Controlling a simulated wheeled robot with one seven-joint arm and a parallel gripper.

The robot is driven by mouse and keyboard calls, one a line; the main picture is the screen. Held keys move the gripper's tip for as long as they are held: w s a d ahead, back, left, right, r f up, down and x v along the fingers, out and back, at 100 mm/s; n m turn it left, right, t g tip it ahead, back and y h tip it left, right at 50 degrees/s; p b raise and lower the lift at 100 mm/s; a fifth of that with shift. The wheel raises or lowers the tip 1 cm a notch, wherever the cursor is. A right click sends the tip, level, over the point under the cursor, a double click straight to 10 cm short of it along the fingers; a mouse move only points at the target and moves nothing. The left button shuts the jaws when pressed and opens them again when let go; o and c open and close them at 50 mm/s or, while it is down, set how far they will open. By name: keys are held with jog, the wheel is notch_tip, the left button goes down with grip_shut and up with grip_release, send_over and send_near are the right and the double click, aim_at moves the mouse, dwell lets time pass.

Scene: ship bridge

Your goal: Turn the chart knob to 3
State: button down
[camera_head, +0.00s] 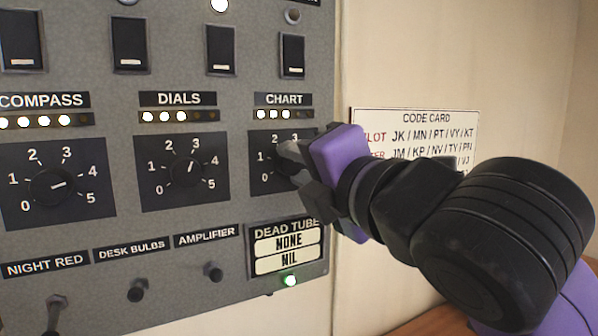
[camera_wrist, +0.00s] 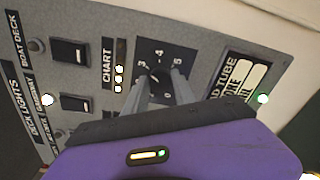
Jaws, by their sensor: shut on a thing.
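The chart dial plate (camera_head: 262,178) is the rightmost of the dials under the CHART label (camera_head: 284,99). My gripper (camera_head: 291,165) reaches it from the right and covers much of its knob and its right-hand numbers. In the wrist view the knob (camera_wrist: 156,75) sits between the two grey fingertips (camera_wrist: 155,84), which are shut on it. The numbers 3, 4, 5 and 0 show around it; the pointer's exact setting is hard to read there. Three small lamps (camera_head: 272,115) are lit under CHART, with dim ones to their right.
The dials knob (camera_head: 186,172) and compass knob (camera_head: 52,185) are to the left. A code card (camera_head: 425,118) hangs on the wall behind my arm.

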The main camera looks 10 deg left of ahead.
jog(key=shift+f+n, duration=0.1)
jog(key=shift+n, duration=0.3)
jog(key=c, duration=1)
grip_release()
jog(key=shift+c, duration=0.2)
jog(key=b+v, duration=0.1)
jog(key=v, duration=0.6)
jog(key=shift+s+d, duration=0.2)
jog(key=shift+s, duration=0.15)
